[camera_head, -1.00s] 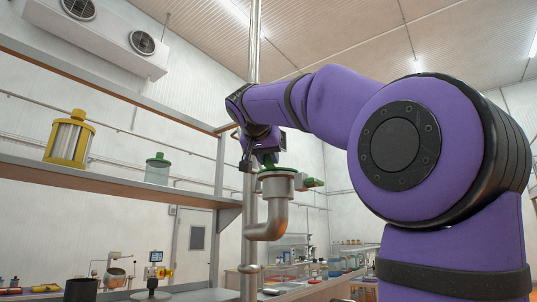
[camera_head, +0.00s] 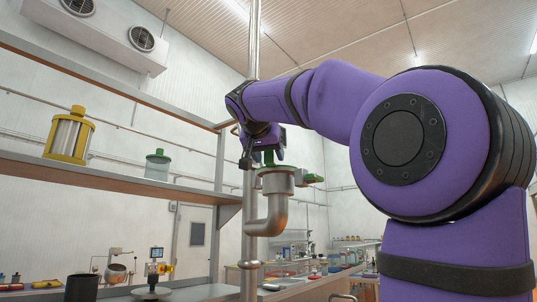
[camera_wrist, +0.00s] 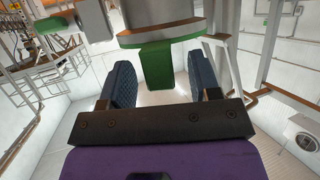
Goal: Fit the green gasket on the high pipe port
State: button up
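The high pipe port (camera_head: 277,172) is the upturned, flanged end of a grey elbow pipe, with an orange-brown rim. It also shows in the wrist view as a grey cylinder with a brown rim (camera_wrist: 165,30). The green gasket (camera_wrist: 155,62) lies against that rim, and its upright tab points towards my gripper. In the head view only a little of its green (camera_head: 268,157) shows. My gripper (camera_wrist: 165,82) is just above the port, with its two dark fingers apart on either side of the tab. A gap shows right of the tab; the gasket's exact seating is hidden.
A vertical steel pipe (camera_head: 252,100) stands just left of the port. A green valve handle (camera_head: 312,178) sticks out to its right. On the left, a shelf (camera_head: 120,178) holds a yellow-capped canister (camera_head: 69,137) and a green-lidded jar (camera_head: 157,166).

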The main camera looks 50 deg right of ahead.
jog(key=v, duration=1)
jog(key=shift+s+a+r, duration=0.2)
jog(key=shift+a, duration=0.1)
